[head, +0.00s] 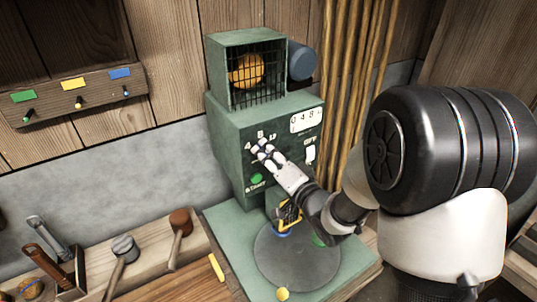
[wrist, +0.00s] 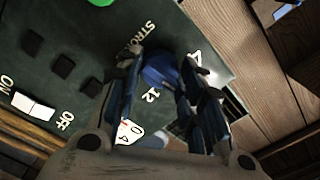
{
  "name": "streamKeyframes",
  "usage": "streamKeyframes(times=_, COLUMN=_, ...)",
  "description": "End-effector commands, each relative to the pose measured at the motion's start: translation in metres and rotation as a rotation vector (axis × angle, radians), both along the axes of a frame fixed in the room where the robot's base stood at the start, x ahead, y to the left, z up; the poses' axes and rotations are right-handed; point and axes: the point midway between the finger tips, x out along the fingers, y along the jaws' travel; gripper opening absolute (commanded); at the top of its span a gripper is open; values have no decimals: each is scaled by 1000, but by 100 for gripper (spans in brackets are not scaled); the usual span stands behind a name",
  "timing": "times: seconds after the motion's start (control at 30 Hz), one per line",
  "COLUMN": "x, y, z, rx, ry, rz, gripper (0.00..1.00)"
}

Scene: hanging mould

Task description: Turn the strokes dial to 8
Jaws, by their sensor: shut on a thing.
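The strokes dial (wrist: 157,74) shows in the wrist view as a dark blue knob between my fingers, on the front of the green machine (head: 226,150). My gripper (head: 263,150) is at the dial and closed around it, with a finger on either side. In the head view my fingers hide most of the dial; the labels 4, 8 and 12 show around it. In the wrist view the 12 and part of the word STROKES show beside the knob, and the 4 partly behind a finger. I cannot tell which number the dial points to.
A green START button (head: 257,178) is below the dial. A white ON/OFF switch (head: 310,154) and a counter (head: 306,119) are to the right. A round plate (head: 290,262) lies below. Tools, including a mallet (head: 181,222), stand on the bench at left.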

Motion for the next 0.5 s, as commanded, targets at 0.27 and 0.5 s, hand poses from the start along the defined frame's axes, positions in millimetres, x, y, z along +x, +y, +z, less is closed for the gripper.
streamKeyframes(times=0.27, x=1, y=0, z=2, rx=79, ry=49, rz=0, gripper=12)
streamKeyframes(times=0.5, x=1, y=0, z=2, rx=97, ry=61, rz=0, gripper=12)
